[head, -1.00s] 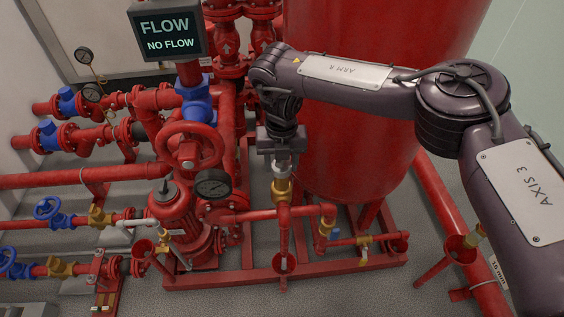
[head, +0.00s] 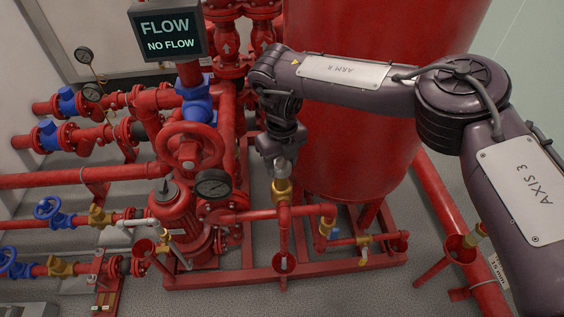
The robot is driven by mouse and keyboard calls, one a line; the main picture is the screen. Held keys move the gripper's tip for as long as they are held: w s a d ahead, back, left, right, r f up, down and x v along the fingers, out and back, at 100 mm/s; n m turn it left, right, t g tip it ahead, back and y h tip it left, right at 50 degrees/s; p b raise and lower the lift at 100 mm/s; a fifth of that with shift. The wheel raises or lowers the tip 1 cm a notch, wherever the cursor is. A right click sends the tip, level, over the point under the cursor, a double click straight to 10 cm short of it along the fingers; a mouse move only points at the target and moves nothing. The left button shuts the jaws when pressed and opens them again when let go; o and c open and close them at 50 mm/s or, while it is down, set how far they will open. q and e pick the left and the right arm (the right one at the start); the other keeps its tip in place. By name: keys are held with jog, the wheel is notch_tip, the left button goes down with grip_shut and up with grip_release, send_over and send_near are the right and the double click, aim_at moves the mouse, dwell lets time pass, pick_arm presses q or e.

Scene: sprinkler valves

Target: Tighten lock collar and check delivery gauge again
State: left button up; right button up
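My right gripper (head: 280,157) points down at the silver lock collar (head: 282,171) on top of a brass fitting (head: 283,190), in front of the large red tank. Its fingers overlap the collar's upper part. I see the gripper nearly edge-on, so I cannot tell whether the fingers are closed on the collar or only around it. A round black-rimmed gauge (head: 213,184) is left of the fitting, beside the red handwheel; its reading is too small to make out. I cannot tell whether it is the delivery gauge. My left gripper is not in view.
A display (head: 167,34) reads "FLOW NO FLOW". The red tank (head: 350,130) stands close behind my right arm. A red handwheel (head: 190,147), blue-handled valves (head: 54,210) and pipes crowd the left. A red base frame (head: 330,270) borders open grey floor in front.

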jog(key=o, duration=0.5)
jog(key=shift+d, duration=0.1)
notch_tip(320, 180, up, 6)
jog(key=p, duration=0.4)
jog(key=shift+p, duration=0.3)
